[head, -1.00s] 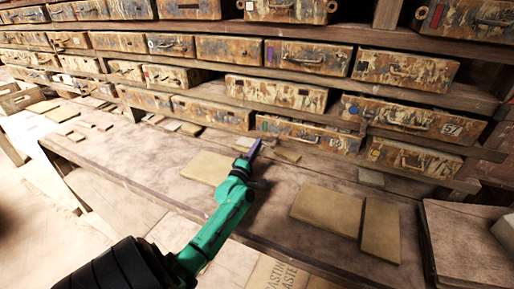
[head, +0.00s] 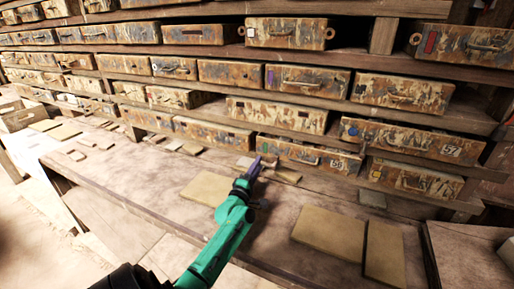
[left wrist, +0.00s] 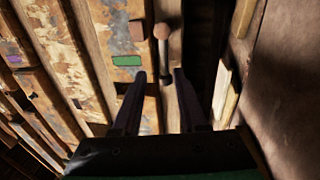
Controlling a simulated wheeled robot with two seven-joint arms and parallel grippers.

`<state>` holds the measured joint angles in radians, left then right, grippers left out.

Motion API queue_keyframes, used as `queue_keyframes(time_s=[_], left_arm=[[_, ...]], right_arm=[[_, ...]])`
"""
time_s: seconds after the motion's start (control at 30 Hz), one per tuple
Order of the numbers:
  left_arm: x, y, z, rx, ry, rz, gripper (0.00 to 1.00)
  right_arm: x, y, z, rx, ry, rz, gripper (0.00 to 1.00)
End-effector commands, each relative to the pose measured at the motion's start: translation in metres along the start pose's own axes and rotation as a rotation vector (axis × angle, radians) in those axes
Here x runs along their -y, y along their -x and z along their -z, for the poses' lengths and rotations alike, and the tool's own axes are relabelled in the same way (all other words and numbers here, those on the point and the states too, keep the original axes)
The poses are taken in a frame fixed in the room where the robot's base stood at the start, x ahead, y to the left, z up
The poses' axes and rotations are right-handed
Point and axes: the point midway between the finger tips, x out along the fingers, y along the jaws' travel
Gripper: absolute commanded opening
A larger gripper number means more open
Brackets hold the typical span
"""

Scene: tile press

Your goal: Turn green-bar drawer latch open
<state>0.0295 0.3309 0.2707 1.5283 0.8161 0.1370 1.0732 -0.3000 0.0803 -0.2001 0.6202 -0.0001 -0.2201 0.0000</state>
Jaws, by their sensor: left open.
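The green-bar drawer shows in the left wrist view, with its green bar (left wrist: 127,61) on a worn, paint-stained front. The latch is not clear there. My right gripper is not in view.
Rows of similar drawers fill the shelves above and to both sides. Flat tan tiles lie on the bench (head: 130,180), including one tile (head: 207,188) left of my gripper and another (head: 328,235) at right.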

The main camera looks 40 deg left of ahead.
Motion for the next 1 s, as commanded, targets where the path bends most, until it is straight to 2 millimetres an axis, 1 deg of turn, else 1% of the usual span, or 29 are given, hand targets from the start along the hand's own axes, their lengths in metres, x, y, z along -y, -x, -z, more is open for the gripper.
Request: queue_keyframes(time_s=[0.03, 0.37, 0.7, 0.83, 0.9, 1.0], left_arm=[[-0.010, -0.002, 0.000, -0.001, 0.002, -0.004, 0.42], [-0.081, -0.015, 0.000, -0.004, 0.002, -0.007, 0.42], [-0.159, -0.030, -0.001, -0.003, 0.001, -0.006, 0.42], [-0.179, -0.035, -0.002, -0.002, 0.000, -0.004, 0.42], [-0.185, -0.036, -0.002, -0.002, 0.000, -0.002, 0.42], [-0.187, -0.036, -0.002, -0.002, 0.001, 0.001, 0.42]], right_arm=[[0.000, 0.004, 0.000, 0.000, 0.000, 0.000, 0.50], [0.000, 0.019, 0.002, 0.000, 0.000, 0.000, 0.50], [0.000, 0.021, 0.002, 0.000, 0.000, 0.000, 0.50], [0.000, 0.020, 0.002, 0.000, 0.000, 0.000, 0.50], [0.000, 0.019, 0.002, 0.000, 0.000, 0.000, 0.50], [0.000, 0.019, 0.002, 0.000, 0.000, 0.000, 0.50]])
